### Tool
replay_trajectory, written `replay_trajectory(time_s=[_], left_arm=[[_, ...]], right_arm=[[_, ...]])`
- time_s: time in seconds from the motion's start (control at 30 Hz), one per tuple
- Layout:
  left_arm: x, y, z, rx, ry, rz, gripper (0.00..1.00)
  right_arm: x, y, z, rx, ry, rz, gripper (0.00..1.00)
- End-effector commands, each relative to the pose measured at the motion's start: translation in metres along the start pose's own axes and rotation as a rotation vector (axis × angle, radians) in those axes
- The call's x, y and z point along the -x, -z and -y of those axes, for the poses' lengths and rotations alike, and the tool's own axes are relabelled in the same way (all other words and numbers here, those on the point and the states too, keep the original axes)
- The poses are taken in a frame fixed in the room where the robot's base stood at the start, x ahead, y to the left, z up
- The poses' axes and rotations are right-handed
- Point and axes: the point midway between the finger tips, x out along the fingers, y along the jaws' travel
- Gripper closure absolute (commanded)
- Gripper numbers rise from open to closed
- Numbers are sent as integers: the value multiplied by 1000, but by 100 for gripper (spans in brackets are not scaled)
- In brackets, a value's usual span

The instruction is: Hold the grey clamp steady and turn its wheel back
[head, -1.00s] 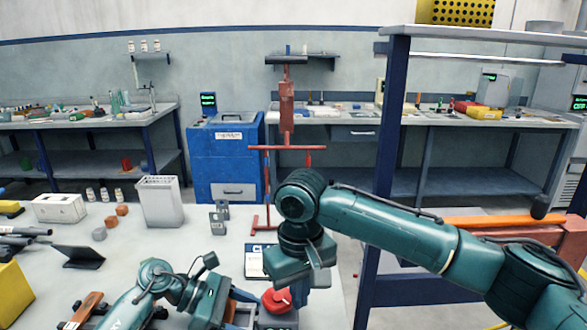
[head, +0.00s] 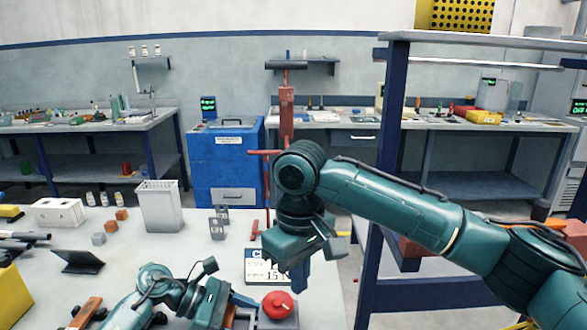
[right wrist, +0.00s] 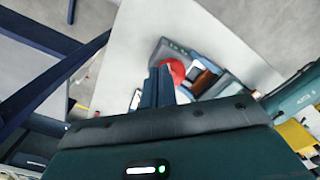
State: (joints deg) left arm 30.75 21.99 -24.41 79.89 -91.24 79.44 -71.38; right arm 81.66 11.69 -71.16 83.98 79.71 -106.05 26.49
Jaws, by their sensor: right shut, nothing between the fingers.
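The grey clamp (head: 290,322) is at the bottom of the head view, near the table's front edge, with its round red wheel (head: 278,303) on top. Most of the clamp's body is cut off by the frame. The wheel also shows in the right wrist view (right wrist: 177,68), partly behind my fingers. My right gripper (head: 301,284) is shut and empty, pointing down above and just right of the wheel, apart from it. My left gripper (head: 245,299) is low on the clamp's left side. Whether its fingers are closed on the clamp is hidden.

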Motion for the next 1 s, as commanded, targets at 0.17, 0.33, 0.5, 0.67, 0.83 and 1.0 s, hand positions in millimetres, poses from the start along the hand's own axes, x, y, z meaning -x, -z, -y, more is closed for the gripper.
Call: replay_trajectory(time_s=[0.17,0.33,0.5,0.67,0.83,1.0], left_arm=[[1,0,-1,1,-3,0,80],[1,0,-1,1,-3,0,80],[1,0,-1,1,-3,0,80],[1,0,-1,1,-3,-1,80],[1,0,-1,1,-2,-1,80],[1,0,-1,1,-2,-1,80]], right_arm=[[4,2,-4,337,-3,0,100],[6,4,-7,620,-2,0,100],[8,5,-8,781,0,-1,100],[2,5,-8,823,2,0,100],[-18,4,-8,823,2,1,100],[-40,5,-8,821,4,0,100]])
